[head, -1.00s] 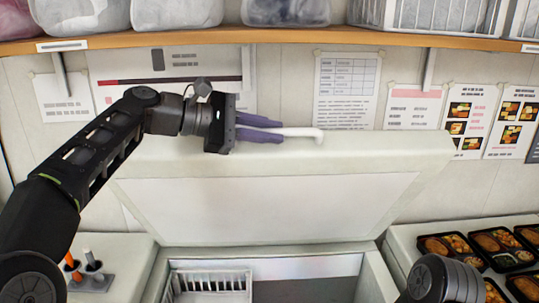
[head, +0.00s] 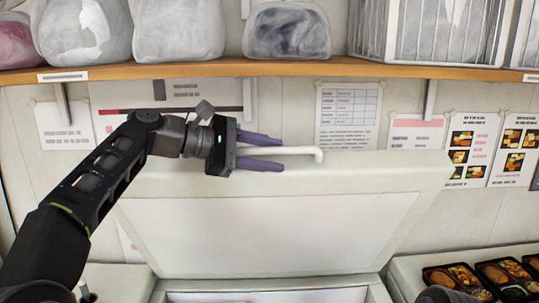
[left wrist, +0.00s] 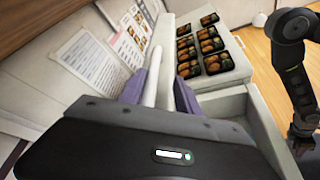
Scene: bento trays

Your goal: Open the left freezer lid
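The left freezer lid (head: 270,235) is a white panel. It stands raised, close to upright against the back wall, with its inner face toward me. Its white bar handle (head: 305,151) is at the top edge and also shows in the left wrist view (left wrist: 152,75). My left gripper (head: 282,152) is at the handle. Its purple fingers are spread, one on each side of the bar, with a visible gap.
A wooden shelf (head: 290,71) with bags and wire baskets runs above the lid. Filled bento trays (head: 497,272) sit on the white surface at the right and show in the left wrist view (left wrist: 210,40). Posters hang on the wall behind.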

